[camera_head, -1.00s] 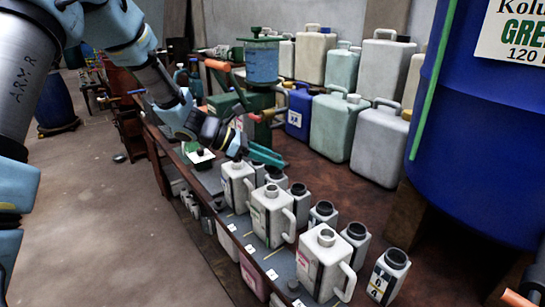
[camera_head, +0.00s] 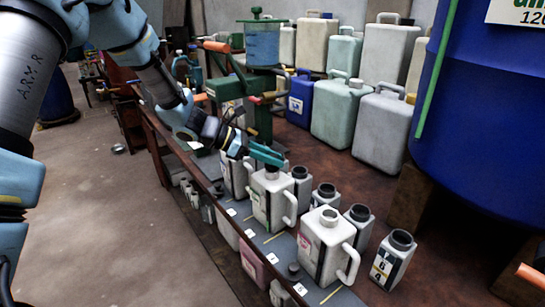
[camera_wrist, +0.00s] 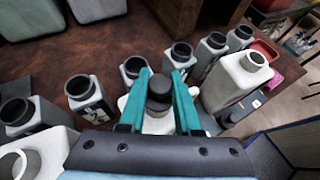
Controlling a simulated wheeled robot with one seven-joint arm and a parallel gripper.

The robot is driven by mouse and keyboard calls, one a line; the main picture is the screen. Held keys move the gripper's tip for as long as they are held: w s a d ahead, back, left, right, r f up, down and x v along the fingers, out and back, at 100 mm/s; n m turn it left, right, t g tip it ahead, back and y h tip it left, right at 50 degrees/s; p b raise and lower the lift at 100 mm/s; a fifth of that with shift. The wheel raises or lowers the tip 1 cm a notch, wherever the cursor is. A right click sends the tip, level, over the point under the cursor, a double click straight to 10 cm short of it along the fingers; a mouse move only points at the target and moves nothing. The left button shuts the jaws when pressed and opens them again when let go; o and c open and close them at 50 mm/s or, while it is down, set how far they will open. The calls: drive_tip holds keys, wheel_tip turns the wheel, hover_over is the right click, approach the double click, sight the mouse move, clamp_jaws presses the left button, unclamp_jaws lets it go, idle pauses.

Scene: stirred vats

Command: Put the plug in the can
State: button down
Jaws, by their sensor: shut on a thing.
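My gripper (camera_wrist: 159,88) is shut on a dark round plug (camera_wrist: 159,93), with one teal finger on each side in the wrist view. The plug is upright, over the mouth of a pale can (camera_wrist: 158,126) that lies mostly behind it and the fingers. In the head view my gripper (camera_head: 266,155) is just above this can (camera_head: 266,205), which has a handle on its right. The dark plug (camera_head: 271,172) shows at the can's mouth there. I cannot tell whether it touches or sits in the mouth.
Another open-mouthed can (camera_head: 325,243) stands nearer on the bench (camera_head: 262,240), and one stands behind my gripper. Several grey black-necked bottles (camera_head: 392,262) stand close to the right. A dark knob-like piece (camera_head: 293,268) lies near the bench edge. A blue vat (camera_head: 480,120) is at right.

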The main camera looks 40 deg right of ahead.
drive_tip(key=shift+f+b, duration=0.3)
drive_tip(key=shift+f, duration=0.15)
idle(0.8)
unclamp_jaws()
idle(0.6)
drive_tip(key=shift+r, duration=0.15)
drive_tip(key=shift+r+p, duration=2.8)
drive_tip(key=shift+r, duration=0.85)
drive_tip(key=w+a+m+t+y, duration=0.2)
drive_tip(key=w+a+m+y, duration=0.15)
drive_tip(key=a, duration=1.05)
drive_tip(key=w+a+m+t+y, duration=0.3)
drive_tip(key=a+m, duration=0.1)
drive_tip(key=a, duration=1.1)
drive_tip(key=s+a+m+t+y, duration=0.1)
drive_tip(key=a+m, duration=0.1)
drive_tip(key=a, duration=0.8)
drive_tip(key=s+a+r+m+t+y, duration=0.1)
drive_tip(key=a+m+t+y, duration=0.1)
drive_tip(key=a, duration=0.8)
drive_tip(key=shift+s+r+m, duration=0.2)
drive_tip(key=shift+s+m, duration=0.05)
drive_tip(key=shift+m, duration=0.2)
